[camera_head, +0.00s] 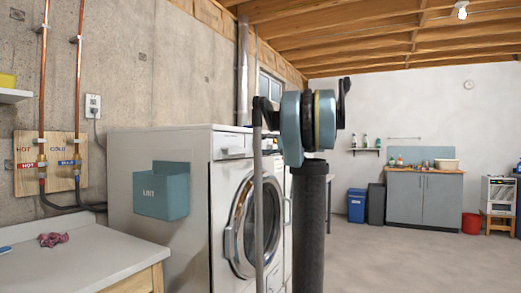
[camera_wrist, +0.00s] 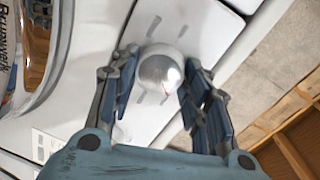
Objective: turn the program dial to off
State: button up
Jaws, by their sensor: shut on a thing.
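The program dial (camera_wrist: 160,72) is a round silver knob on the white control panel of the washing machine, in the wrist view. Short grey marks surround it on the panel. A small reddish mark shows near the knob's lower edge. My gripper (camera_wrist: 160,58) has one blue finger on each side of the knob and is shut on it. The white front-loading washing machine (camera_head: 222,180) stands left of centre in the head view. There the dial and the gripper's fingertips are hidden behind my arm.
A teal lint box (camera_head: 160,194) hangs on the machine's side. The round door (camera_head: 232,232) appears closed. A white counter (camera_head: 75,262) with a pink cloth (camera_head: 54,239) is at left. Open floor (camera_head: 385,255) lies at right before a grey cabinet (camera_head: 424,198).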

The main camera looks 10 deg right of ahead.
jog(key=n, duration=0.4)
jog(key=shift+s+f+t, duration=0.1)
jog(key=shift+t, duration=0.2)
jog(key=shift+n, duration=1.6)
jog(key=shift+n+h, duration=0.3)
jog(key=o, duration=1.1)
jog(key=shift+f, duration=0.1)
jog(key=shift+c, duration=0.2)
jog(key=shift+t, duration=0.3)
jog(key=v, duration=1.1)
jog(key=shift+d, duration=0.4)
jog(key=shift+s, duration=0.15)
